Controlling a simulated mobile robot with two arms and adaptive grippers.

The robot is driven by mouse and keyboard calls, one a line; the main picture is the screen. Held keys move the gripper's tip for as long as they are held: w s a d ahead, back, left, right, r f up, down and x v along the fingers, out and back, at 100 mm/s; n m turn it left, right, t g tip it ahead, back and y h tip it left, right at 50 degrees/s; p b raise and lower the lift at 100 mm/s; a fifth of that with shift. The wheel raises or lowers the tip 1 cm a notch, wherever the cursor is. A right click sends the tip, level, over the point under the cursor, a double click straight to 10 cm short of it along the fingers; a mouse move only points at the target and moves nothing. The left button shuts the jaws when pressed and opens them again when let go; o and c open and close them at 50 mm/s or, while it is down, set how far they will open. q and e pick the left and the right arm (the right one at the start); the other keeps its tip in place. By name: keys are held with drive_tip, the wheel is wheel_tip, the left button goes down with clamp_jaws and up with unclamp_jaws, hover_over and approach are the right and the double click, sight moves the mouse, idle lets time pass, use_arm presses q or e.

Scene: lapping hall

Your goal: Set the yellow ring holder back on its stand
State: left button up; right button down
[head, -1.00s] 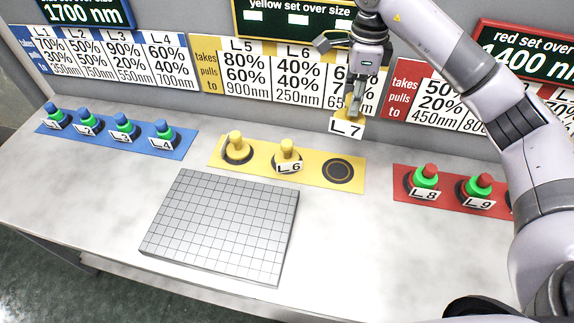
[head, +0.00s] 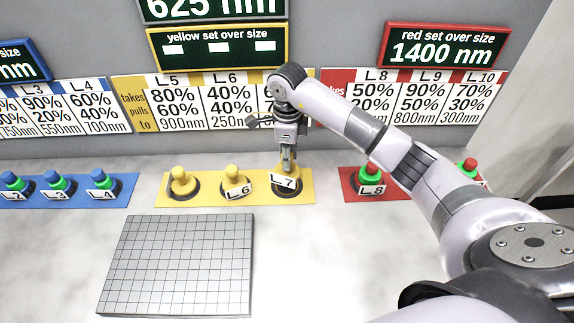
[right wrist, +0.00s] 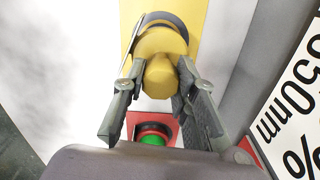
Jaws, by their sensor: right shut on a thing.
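My right gripper (head: 288,163) is shut on the knob of the yellow ring holder labelled L7 (head: 287,174). The holder is upright at the third place of the yellow mat (head: 261,200), over its dark round stand (head: 300,190). I cannot tell whether it rests on the stand or hovers just above it. In the right wrist view, the yellow holder (right wrist: 160,45) is between the two fingers, with the dark stand (right wrist: 168,17) partly hidden behind it. My left gripper is not in view.
Yellow holders L5 (head: 181,180) and L6 (head: 234,178) stand on the same mat. Blue-topped holders stand on a blue mat (head: 118,188) at left. A gridded grey plate (head: 178,265) lies in front.

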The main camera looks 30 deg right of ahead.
wheel_tip(320, 180, down, 4)
drive_tip(key=shift+r+p, duration=0.1)
drive_tip(key=shift+p, duration=0.3)
drive_tip(key=shift+f, duration=0.3)
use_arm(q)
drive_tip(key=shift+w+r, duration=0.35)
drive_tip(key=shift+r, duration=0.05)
use_arm(e)
drive_tip(key=shift+f, duration=0.1)
drive_tip(key=shift+f, duration=0.15)
drive_tip(key=c, duration=1.3)
unclamp_jaws()
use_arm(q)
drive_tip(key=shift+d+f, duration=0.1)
